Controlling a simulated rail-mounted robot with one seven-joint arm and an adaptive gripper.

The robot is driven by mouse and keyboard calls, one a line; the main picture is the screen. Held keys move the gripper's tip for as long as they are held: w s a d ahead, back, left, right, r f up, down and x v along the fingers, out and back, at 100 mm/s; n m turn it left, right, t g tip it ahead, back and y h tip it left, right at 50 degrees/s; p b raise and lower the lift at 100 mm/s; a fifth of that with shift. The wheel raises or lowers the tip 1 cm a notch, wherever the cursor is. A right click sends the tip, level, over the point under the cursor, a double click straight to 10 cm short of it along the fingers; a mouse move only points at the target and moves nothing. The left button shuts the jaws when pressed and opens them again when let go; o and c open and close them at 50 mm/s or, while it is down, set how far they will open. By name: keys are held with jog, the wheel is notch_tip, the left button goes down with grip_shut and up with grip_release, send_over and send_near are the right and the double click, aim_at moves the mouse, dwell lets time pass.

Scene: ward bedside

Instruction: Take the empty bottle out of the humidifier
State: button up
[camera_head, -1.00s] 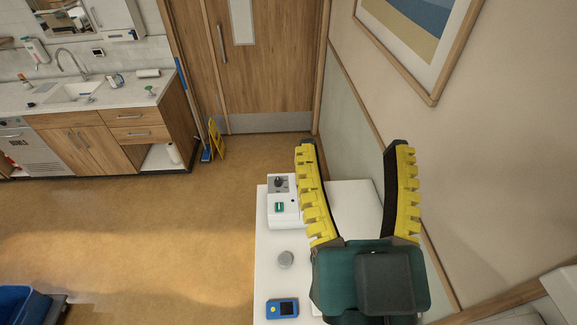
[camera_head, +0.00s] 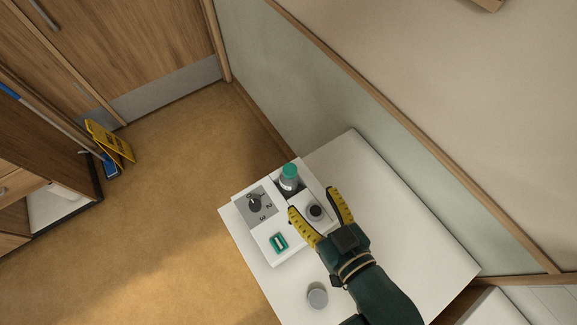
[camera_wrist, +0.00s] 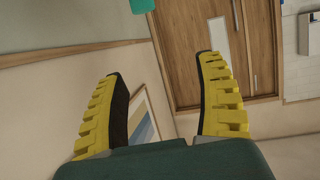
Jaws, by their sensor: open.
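The humidifier (camera_head: 258,232) is a white box with a numbered dial, on the white table's far left part. The bottle (camera_head: 289,183), clear with a teal cap, stands in a recess at its far side. Its lower part is hidden. My gripper (camera_head: 314,203) is open with yellow fingers, to the right of and nearer than the bottle.
A grey round lid (camera_head: 317,295) lies on the white table (camera_head: 425,255), left of my arm. The table's right part is bare. A wall (camera_head: 310,110) runs along the table's far side. A yellow floor sign (camera_head: 110,142) stands by the door, well away.

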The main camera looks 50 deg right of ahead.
jog(key=g, duration=0.1)
send_near(293, 175)
jog(key=shift+m, duration=0.3)
jog(key=x, duration=0.6)
jog(key=shift+d+f, duration=0.25)
jog(key=shift+f, duration=0.2)
jog(key=x, duration=0.5)
jog(key=shift+w+a+r, duration=0.1)
jog(key=shift+w+r, duration=0.15)
jog(key=shift+w, duration=0.15)
jog(key=c, duration=1.2)
